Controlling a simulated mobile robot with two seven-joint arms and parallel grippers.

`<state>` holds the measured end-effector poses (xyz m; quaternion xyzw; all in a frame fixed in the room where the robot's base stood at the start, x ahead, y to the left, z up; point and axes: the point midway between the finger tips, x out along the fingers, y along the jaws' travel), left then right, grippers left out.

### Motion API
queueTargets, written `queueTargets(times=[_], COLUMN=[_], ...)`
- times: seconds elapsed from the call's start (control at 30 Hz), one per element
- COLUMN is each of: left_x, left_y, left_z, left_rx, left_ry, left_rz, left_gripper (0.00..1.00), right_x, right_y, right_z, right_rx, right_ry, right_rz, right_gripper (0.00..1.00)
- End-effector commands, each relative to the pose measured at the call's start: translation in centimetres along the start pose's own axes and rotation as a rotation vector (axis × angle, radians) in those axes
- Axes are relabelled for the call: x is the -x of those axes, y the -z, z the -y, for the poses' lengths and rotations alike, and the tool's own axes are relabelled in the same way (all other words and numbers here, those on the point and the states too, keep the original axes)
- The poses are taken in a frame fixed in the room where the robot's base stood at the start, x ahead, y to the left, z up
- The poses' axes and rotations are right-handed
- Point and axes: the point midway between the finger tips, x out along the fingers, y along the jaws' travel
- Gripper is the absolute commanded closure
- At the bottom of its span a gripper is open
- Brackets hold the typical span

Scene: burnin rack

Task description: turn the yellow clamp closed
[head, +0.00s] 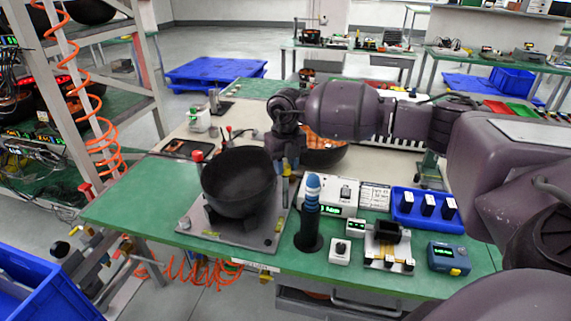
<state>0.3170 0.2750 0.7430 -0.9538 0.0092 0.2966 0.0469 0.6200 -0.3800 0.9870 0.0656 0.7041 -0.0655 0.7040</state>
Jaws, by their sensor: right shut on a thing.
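My right gripper (286,157) reaches in from the right and points down at the right side of a black bowl (238,182). The bowl rests on a grey base plate (262,240) on the green bench. The yellow clamp (286,184) shows as a thin upright piece just under the fingers, beside the bowl's rim. The gripper is shut on its top, which the fingers mostly hide. How far the clamp is turned cannot be made out. My left gripper is not in view.
A red-topped clamp (197,157) stands left of the bowl. A blue-ringed black post (311,210), a display box (341,197), a white switch box (340,252) and a blue tray (424,222) stand close on the right. The bench's left end (135,208) is clear.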

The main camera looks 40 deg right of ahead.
Motion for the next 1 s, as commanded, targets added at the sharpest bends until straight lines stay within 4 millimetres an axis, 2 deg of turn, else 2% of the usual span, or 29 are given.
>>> queueTargets(times=[0.37, 1.0], left_x=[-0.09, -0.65], left_y=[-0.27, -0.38], left_z=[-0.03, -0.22], left_rx=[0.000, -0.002], left_ry=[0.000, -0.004], left_rz=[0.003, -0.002], left_gripper=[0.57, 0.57], right_x=[0.01, -0.06], right_y=[-0.02, -0.04], right_z=[-0.01, -0.02], right_rx=[0.163, 0.759], right_ry=[0.001, 0.000], right_rz=[0.000, 0.000], right_gripper=[0.93, 0.93])
